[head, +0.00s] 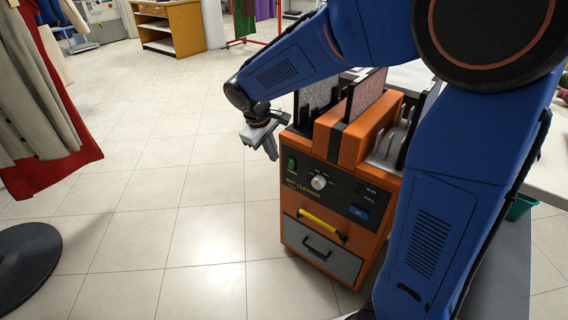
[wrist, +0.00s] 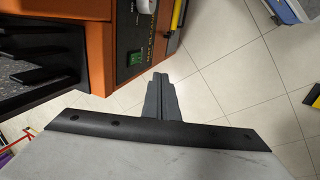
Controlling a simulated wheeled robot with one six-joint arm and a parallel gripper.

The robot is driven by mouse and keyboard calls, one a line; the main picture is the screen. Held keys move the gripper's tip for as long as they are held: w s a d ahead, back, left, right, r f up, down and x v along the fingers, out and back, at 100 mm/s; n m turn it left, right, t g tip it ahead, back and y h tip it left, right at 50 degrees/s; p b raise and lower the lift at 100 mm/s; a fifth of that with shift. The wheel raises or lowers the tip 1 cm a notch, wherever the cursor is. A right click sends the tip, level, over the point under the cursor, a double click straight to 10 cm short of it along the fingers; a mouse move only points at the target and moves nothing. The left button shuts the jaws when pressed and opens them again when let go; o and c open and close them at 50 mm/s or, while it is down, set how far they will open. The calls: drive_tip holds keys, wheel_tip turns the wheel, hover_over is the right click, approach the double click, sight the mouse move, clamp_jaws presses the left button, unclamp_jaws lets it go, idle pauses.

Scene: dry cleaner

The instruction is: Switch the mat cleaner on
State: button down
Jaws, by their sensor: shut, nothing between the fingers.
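The orange mat cleaner (head: 288,225) stands on the tiled floor with a black front panel. A green rocker switch (head: 291,163) sits at the panel's upper left, and it shows in the wrist view (wrist: 135,58). A white knob (head: 319,182) and a blue button (head: 358,212) are to its right. The RUN and FULL lamps look dark. I cannot tell which way the switch is set. My gripper (head: 273,153) is shut and empty, just left of the switch in the head view. In the wrist view its fingertips (wrist: 160,82) are close beside the panel, apart from the switch.
Mats (head: 367,92) stand upright in the cleaner's top. A yellow handle (head: 322,225) and a grey drawer (head: 318,252) are below the panel. A white table (head: 548,170) is at the right. Garments (head: 45,115) hang at the left. The floor left of the cleaner is clear.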

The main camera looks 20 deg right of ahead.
sight(288, 164)
drive_tip(key=shift+w+d+f, duration=0.7)
drive_tip(key=shift+d+f, duration=0.3)
drive_tip(key=shift+f, duration=0.65)
drive_tip(key=shift+w+d+f, duration=0.7)
drive_tip(key=shift+d+f, duration=0.25)
drive_tip(key=shift+f, duration=0.65)
drive_tip(key=shift+w+d+f, duration=0.7)
drive_tip(key=shift+d+f, duration=0.3)
drive_tip(key=shift+f, duration=0.65)
drive_tip(key=shift+w+d+f, duration=0.15)
drive_tip(key=shift+d, duration=0.05)
